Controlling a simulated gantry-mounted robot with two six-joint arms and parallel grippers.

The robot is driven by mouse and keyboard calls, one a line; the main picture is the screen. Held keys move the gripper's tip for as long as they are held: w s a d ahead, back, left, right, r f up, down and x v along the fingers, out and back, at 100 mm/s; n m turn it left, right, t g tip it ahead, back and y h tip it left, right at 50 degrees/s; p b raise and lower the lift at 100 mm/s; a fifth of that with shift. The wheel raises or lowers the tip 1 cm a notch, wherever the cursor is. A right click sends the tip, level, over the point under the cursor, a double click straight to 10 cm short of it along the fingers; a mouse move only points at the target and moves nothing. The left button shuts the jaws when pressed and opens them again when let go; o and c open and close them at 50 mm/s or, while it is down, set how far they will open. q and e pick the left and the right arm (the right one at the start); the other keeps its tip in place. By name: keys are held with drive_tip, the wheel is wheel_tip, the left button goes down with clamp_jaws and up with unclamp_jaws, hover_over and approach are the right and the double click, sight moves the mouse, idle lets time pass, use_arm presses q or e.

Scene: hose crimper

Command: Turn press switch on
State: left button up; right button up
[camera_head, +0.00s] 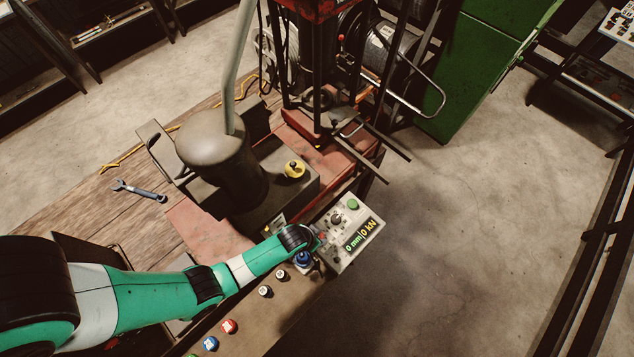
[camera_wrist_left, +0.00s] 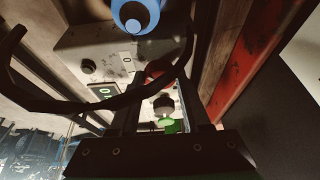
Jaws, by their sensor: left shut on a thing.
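The grey control box (camera_head: 350,235) has a lit display reading 0 mm and 0 kN, a black knob (camera_head: 336,218) and a green button (camera_head: 353,205). My left gripper (camera_head: 318,238) is at the box's near left edge, over a small red switch that it mostly hides. In the left wrist view, my left gripper (camera_wrist_left: 160,76) is shut on the red switch (camera_wrist_left: 158,71). The black knob (camera_wrist_left: 163,104) and green button (camera_wrist_left: 170,126) show between its fingers, beyond the switch. My right gripper is not in view.
Several coloured fittings line the bench edge. A yellow knob (camera_head: 294,169) sits on the press. A wrench (camera_head: 139,190) lies on the wooden bench.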

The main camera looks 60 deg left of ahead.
use_arm(q)
clamp_jaws()
drive_tip(key=shift+a+m+h, duration=0.15)
drive_tip(key=shift+m+h, duration=0.75)
drive_tip(key=shift+m, duration=1.4)
drive_tip(key=o, duration=1.1)
unclamp_jaws()
drive_tip(key=shift+r, duration=0.1)
